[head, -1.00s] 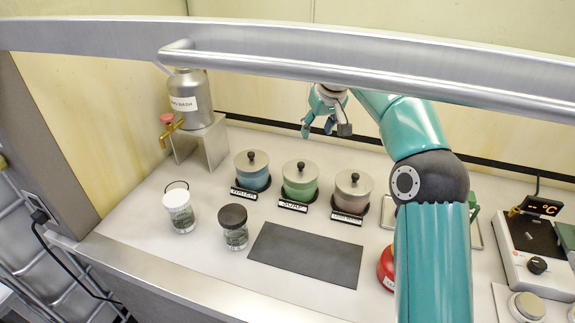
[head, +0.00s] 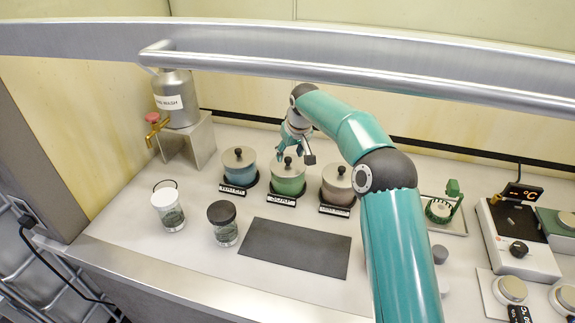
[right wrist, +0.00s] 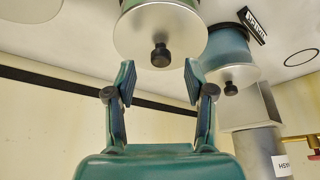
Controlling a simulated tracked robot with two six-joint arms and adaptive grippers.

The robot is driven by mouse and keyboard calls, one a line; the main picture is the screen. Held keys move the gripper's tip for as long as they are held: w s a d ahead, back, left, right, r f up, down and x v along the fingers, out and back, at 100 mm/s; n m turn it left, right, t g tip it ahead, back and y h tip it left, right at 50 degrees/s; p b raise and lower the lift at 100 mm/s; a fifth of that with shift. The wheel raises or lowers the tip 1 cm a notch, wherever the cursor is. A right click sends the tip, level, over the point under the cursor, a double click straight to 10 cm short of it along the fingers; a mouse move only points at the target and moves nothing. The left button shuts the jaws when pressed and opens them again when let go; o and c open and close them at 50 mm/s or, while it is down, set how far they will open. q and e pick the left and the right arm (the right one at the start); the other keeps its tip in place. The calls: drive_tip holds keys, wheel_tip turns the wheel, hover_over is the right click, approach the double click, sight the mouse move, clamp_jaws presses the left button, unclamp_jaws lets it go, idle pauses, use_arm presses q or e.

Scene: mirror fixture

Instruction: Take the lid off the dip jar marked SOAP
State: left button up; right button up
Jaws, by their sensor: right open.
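The jar marked SOAP (head: 288,186) is the green middle one of three jars. Its grey metal lid (head: 275,167) is on and has a black knob. In the right wrist view the lid (right wrist: 184,30) faces me, with its knob (right wrist: 160,56) just beyond the fingertips. My right gripper (head: 294,158) is open and empty, with its fingers pointing at this lid from behind. In the right wrist view the gripper (right wrist: 160,80) has its fingers spread on either side of the knob's line, apart from it. My left gripper is not in view.
A blue jar (head: 240,175) and a pinkish jar (head: 337,195) stand close on either side, both lidded. A dark mat (head: 295,248) and two small glass jars lie in front. A metal bottle (head: 176,97) stands on a stand at left. A metal rail crosses above.

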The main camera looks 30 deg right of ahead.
sight(288, 163)
drive_tip(key=shift+x, duration=1.45)
clamp_jaws()
drive_tip(key=shift+s, duration=0.1)
drive_tip(key=shift+r+p, duration=0.15)
drive_tip(key=shift+p, duration=0.15)
